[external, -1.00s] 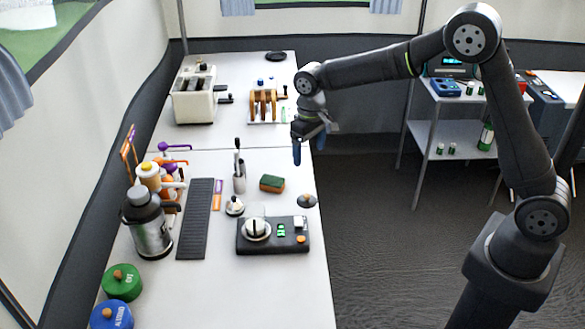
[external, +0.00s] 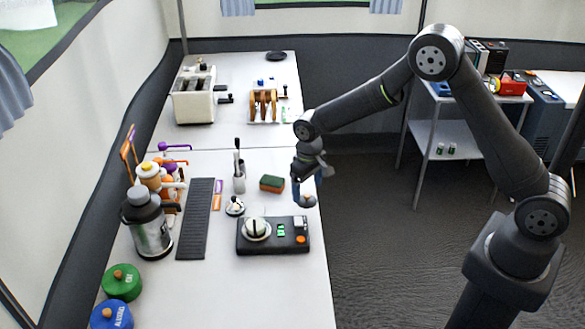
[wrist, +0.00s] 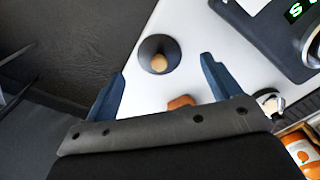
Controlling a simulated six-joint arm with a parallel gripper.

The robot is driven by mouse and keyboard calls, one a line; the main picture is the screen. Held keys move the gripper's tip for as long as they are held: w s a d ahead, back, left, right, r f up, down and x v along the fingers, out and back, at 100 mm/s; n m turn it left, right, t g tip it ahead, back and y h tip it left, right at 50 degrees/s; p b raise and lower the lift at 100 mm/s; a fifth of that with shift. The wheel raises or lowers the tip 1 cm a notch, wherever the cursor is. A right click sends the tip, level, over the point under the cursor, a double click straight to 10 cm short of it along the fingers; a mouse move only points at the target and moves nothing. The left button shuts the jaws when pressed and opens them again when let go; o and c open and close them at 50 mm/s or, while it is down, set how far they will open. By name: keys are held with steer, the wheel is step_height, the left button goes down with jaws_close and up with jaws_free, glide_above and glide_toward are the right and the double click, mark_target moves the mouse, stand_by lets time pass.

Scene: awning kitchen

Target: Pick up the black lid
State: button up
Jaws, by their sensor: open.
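The black lid (external: 309,204), a small dark disc with a wooden knob, lies on the right edge of the white counter. It also shows in the wrist view (wrist: 147,68), with its round knob facing up. My gripper (external: 308,188) has blue fingers and points down, just above and around the lid in the external view, partly hiding it. In the wrist view my gripper (wrist: 162,75) is open and empty. The lid shows between and beyond the two fingertips there. Whether the fingers touch the lid I cannot tell.
A green and brown sponge (external: 271,183) lies to the lid's left. The counter drops to the dark floor (external: 380,260) on the right.

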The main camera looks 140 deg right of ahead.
mark_target(307, 195)
steer(key=f, duration=0.3)
steer(key=shift+d+f, duration=0.2)
steer(key=shift+f, duration=0.05)
steer(key=c, duration=1.1)
steer(key=shift+r, duration=0.1)
